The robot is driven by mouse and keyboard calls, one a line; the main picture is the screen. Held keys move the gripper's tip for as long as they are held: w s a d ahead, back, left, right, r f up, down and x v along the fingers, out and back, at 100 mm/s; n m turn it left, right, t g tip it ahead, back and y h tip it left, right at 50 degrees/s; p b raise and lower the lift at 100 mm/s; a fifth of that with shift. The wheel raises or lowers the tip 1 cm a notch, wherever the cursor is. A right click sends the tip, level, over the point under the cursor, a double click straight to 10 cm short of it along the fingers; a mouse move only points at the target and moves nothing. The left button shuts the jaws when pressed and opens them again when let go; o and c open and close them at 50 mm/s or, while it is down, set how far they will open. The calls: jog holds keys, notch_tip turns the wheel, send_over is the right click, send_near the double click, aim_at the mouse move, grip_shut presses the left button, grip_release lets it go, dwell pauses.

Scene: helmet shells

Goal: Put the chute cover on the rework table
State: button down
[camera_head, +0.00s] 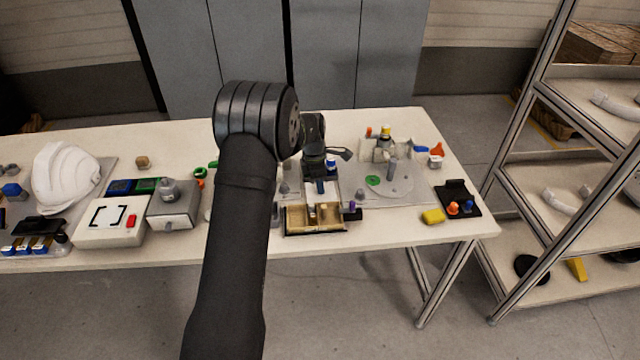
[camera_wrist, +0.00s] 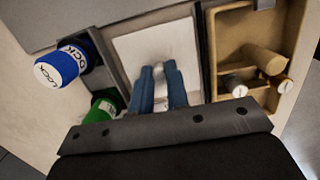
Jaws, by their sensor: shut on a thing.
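The chute cover appears to be the pale flat plate (camera_wrist: 130,50) in the wrist view, framed by dark side rails. A small grey knob (camera_wrist: 158,70) shows between my blue fingertips. My gripper (camera_wrist: 158,73) is shut on this knob, and the fingers hide part of the plate. In the head view my gripper (camera_head: 320,186) is low over the middle of the table, beside a pale plate (camera_head: 331,190). I cannot tell whether the plate is raised from its frame. The long white table (camera_head: 390,232) is the only table in view; no label marks it as the rework table.
A tan compartment tray (camera_wrist: 232,45) with several small cylinders is right of the plate. A blue LOCK knob (camera_wrist: 62,64) and a green knob (camera_wrist: 104,105) are left. A white helmet shell (camera_head: 66,177) stands at left. A metal rack (camera_head: 560,165) stands right of the table.

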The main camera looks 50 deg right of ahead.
aim_at(315, 192)
jog(key=shift+f, duration=0.15)
jog(key=c, duration=1.4)
grip_release()
notch_tip(315, 192, up, 12)
jog(key=w+a, duration=0.1)
